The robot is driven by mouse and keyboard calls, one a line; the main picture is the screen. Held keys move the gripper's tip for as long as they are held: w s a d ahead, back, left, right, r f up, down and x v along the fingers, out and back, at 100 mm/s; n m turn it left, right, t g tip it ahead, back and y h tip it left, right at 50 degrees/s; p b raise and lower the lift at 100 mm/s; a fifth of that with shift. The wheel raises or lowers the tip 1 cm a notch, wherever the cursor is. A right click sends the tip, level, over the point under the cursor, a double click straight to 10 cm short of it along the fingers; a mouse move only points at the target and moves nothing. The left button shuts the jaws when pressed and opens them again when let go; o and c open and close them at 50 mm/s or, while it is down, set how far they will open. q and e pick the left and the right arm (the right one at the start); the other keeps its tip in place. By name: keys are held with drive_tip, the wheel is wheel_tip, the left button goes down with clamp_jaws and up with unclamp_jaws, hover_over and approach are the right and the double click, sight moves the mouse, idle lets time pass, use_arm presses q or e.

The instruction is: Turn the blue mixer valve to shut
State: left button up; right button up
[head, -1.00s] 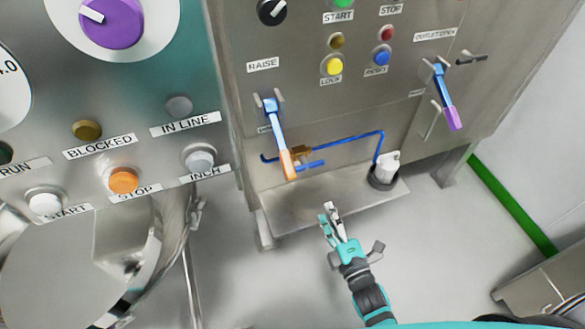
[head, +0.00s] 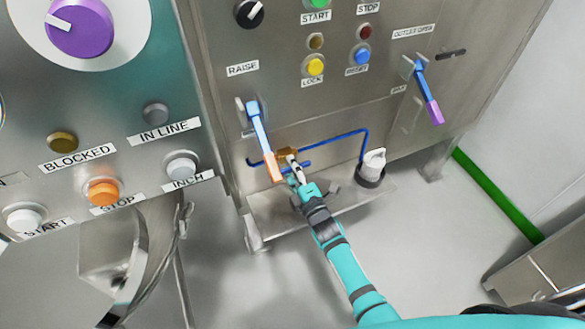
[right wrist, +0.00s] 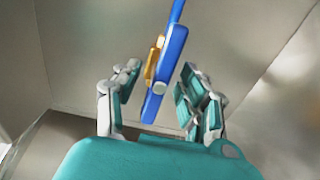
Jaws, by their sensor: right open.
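The blue valve handle (head: 304,165) shows beside its brass body (head: 287,154) on a thin blue pipe (head: 335,137), low on the steel cabinet front. In the right wrist view the blue handle (right wrist: 169,70) lies between the spread fingers, with the brass body (right wrist: 153,60) along its left side. My right gripper (head: 294,177) is open at the valve and partly covers it in the head view. In the right wrist view the gripper (right wrist: 160,88) shows gaps on both sides of the handle. My left gripper is not in view.
A blue lever with an orange tip (head: 262,140) hangs just left of the valve, close to my right gripper. A blue and purple lever (head: 428,92) is farther right. A white-capped fitting (head: 372,165) ends the pipe. A button panel (head: 95,150) stands at left.

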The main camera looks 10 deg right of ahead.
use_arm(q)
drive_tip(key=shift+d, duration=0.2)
use_arm(e)
clamp_jaws()
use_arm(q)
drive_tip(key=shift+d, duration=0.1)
use_arm(e)
drive_tip(key=shift+m, duration=0.3)
drive_tip(key=m, duration=0.4)
drive_tip(key=shift+p, duration=0.35)
drive_tip(key=m, duration=0.5)
drive_tip(key=shift+f, duration=0.1)
drive_tip(key=m, duration=0.4)
drive_tip(key=shift+p, duration=0.4)
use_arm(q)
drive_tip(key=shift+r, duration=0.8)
use_arm(e)
drive_tip(key=shift+m, duration=2.1)
